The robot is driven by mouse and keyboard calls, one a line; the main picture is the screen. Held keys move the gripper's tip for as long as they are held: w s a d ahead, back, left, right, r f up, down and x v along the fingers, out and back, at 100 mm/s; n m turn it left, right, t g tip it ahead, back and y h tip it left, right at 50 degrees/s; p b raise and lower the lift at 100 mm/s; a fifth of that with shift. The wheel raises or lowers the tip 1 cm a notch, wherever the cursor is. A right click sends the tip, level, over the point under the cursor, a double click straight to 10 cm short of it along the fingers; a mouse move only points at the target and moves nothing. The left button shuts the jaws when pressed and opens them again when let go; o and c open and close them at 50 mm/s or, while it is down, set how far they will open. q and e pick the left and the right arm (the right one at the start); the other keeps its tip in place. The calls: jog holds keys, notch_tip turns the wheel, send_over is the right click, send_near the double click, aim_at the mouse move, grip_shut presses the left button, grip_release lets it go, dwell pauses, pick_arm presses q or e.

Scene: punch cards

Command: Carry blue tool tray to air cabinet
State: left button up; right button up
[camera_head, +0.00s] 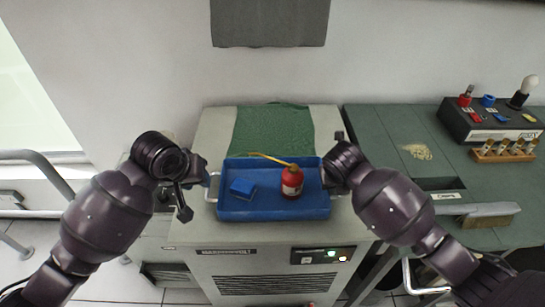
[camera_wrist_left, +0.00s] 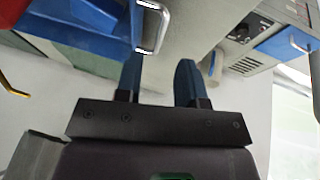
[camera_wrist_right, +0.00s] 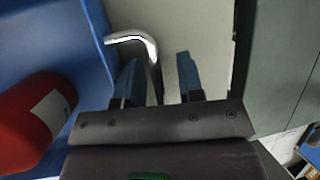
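The blue tool tray (camera_head: 270,211) sits on top of a grey cabinet (camera_head: 215,135) in the head view. It holds a red oil can (camera_head: 292,185) with a yellow spout and a small blue block (camera_head: 242,188). My left gripper (camera_head: 192,190) is open beside the tray's left handle; in the left wrist view the metal handle (camera_wrist_left: 156,22) shows just beyond the fingertips (camera_wrist_left: 158,75). My right gripper (camera_head: 333,160) is at the tray's right end, open; in the right wrist view the right handle (camera_wrist_right: 145,42) reaches between its fingertips (camera_wrist_right: 155,75), nearer the left finger.
A green cloth (camera_head: 272,128) lies behind the tray on the cabinet. A green bench (camera_head: 400,130) stands to the right with a black control box (camera_head: 490,122), a wooden rack (camera_head: 503,151) and a brush (camera_head: 487,218). A metal rail (camera_head: 35,160) is at the left.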

jog(key=v, duration=1.2)
jog(key=shift+f, duration=0.1)
